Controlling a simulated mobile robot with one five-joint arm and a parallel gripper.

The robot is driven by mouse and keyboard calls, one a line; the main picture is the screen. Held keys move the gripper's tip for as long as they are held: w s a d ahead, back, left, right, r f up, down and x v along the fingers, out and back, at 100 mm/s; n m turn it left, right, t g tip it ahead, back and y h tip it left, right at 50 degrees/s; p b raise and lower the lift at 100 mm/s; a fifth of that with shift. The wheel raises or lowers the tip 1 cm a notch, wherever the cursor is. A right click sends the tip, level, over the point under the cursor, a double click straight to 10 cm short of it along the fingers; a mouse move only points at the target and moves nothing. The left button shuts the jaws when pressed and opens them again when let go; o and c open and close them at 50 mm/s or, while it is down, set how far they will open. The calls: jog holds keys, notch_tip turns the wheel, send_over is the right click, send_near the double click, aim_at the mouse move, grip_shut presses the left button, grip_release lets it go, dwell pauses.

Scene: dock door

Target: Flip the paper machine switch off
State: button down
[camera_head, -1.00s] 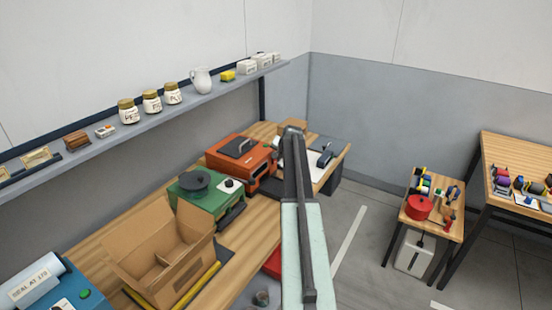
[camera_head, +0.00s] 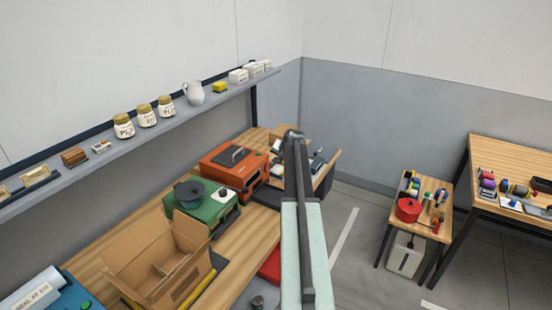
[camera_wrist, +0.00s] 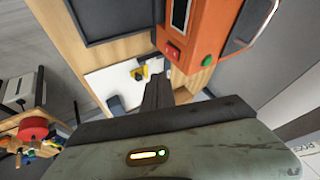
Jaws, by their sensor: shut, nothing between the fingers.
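In the wrist view the orange machine (camera_wrist: 218,28) shows a dark display, a red switch (camera_wrist: 173,53) and a green button (camera_wrist: 207,61). A green machine (camera_head: 222,209) with a black round top stands nearer, and a blue machine (camera_head: 78,297) with a white roll is at lower left. No readable label tells which is the paper machine. My gripper (camera_wrist: 157,88) is shut and empty, pointing past the orange machine's front, apart from its switch. It is small in the head view (camera_head: 293,136).
An open cardboard box (camera_head: 150,262) stands on the bench (camera_head: 245,258). A wall shelf (camera_head: 165,122) with jars and a jug runs above. A white sheet (camera_wrist: 112,84) and yellow item lie beyond my gripper. Side tables with spools and a red pot (camera_head: 408,209) stand right.

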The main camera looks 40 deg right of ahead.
jog(key=p+v, duration=0.1)
jog(key=v, duration=0.1)
jog(key=p+v, duration=0.1)
jog(key=v, duration=0.1)
jog(key=shift+w+a+r, duration=0.15)
jog(key=shift+a+r, duration=0.1)
jog(key=shift+r, duration=0.3)
